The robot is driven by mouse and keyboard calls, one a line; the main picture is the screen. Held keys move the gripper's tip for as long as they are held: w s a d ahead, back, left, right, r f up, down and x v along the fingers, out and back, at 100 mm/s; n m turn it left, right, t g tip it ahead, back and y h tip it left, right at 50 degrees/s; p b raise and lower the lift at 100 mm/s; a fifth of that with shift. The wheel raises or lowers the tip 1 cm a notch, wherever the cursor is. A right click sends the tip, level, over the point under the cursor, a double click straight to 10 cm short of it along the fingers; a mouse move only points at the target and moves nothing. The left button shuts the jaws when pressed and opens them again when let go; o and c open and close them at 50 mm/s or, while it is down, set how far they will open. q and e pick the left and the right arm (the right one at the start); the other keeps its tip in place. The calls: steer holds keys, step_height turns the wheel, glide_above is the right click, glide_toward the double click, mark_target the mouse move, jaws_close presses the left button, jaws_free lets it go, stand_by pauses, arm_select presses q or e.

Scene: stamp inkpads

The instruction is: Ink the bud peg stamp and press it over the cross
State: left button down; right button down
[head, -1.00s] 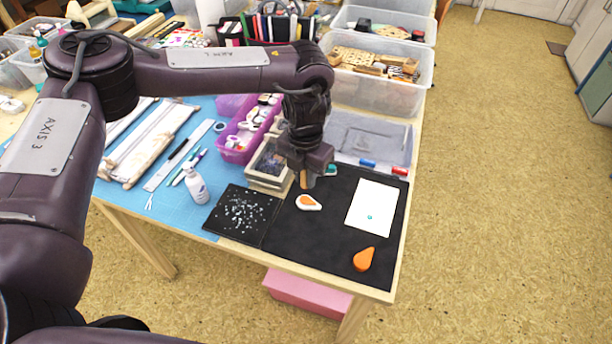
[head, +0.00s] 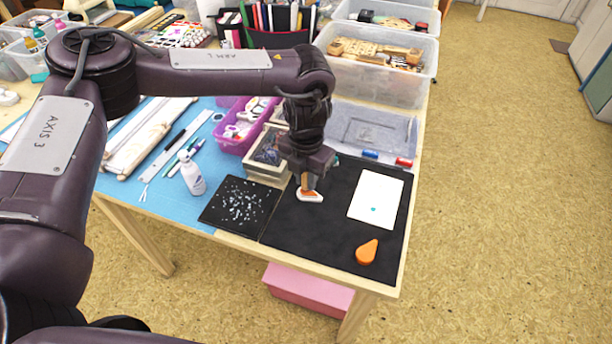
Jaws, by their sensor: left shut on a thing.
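My left gripper (head: 306,177) is shut on a small wooden peg stamp (head: 305,184), mostly hidden by the fingers. It holds the peg upright over the open teardrop inkpad (head: 313,197), which has a white rim and orange pad. I cannot tell whether the peg touches the pad. An orange teardrop piece (head: 366,252), perhaps the pad's lid, lies near the mat's front right. A white sheet (head: 383,193) lies on the right of the mat with a small teal mark (head: 374,209), too small to read as a cross. My right gripper is out of view.
The black mat (head: 325,243) is clear between the inkpad and the orange piece. A speckled dark square (head: 240,204) and white bottle (head: 192,175) are to the left. Clear bins (head: 375,78) fill the back.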

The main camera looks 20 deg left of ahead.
arm_select(q)
steer(key=shift+f+b, duration=0.3)
steer(key=shift+f, duration=0.2)
stand_by(0.5)
steer(key=shift+s+f, duration=0.1)
steer(key=shift+f, duration=0.05)
stand_by(1.2)
steer(key=shift+r+p, duration=0.2)
steer(key=shift+p, duration=0.15)
steer(key=shift+r+p, duration=0.45)
steer(key=shift+r, duration=0.05)
step_height(320, 180, up, 6)
steer(key=p, duration=0.4)
steer(key=shift+f, duration=0.25)
stand_by(0.4)
